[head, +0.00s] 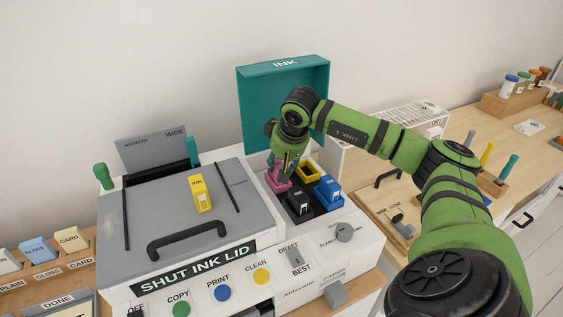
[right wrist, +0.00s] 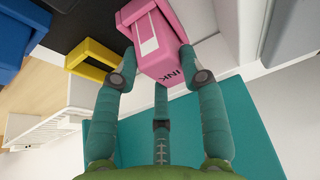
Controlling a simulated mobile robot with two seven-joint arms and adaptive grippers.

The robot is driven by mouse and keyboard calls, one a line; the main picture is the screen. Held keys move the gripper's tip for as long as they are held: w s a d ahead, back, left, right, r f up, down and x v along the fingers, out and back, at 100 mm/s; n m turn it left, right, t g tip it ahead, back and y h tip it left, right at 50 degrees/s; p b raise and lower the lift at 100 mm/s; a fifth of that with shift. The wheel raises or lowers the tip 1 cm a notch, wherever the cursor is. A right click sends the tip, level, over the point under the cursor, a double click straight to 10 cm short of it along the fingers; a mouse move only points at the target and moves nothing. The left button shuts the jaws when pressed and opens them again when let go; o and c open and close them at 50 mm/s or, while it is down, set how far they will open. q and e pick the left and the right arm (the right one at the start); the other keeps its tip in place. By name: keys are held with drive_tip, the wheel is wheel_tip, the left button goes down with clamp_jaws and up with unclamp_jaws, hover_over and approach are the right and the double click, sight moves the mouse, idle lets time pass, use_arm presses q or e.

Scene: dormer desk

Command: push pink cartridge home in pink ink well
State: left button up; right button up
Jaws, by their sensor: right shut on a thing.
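The pink ink cartridge (head: 277,180) is at the back left of the ink bay, at the pink well's place. My right gripper (head: 283,164) points down from above and is shut on the pink cartridge. In the right wrist view the fingers flank the pink cartridge (right wrist: 163,42), which has a white label and INK lettering. My left gripper is not in view.
A black cartridge (head: 298,203) and a blue cartridge (head: 328,187) stand beside it. The yellow well (head: 307,170) looks empty. A yellow cartridge (head: 201,194) lies on the grey printer lid (head: 160,225). The teal ink lid (head: 252,105) stands open behind.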

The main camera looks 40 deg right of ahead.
drive_tip(key=shift+f, duration=0.4)
drive_tip(key=o, duration=1.2)
drive_tip(key=shift+c, duration=0.2)
drive_tip(key=shift+r, duration=0.15)
drive_tip(key=v, duration=1.2)
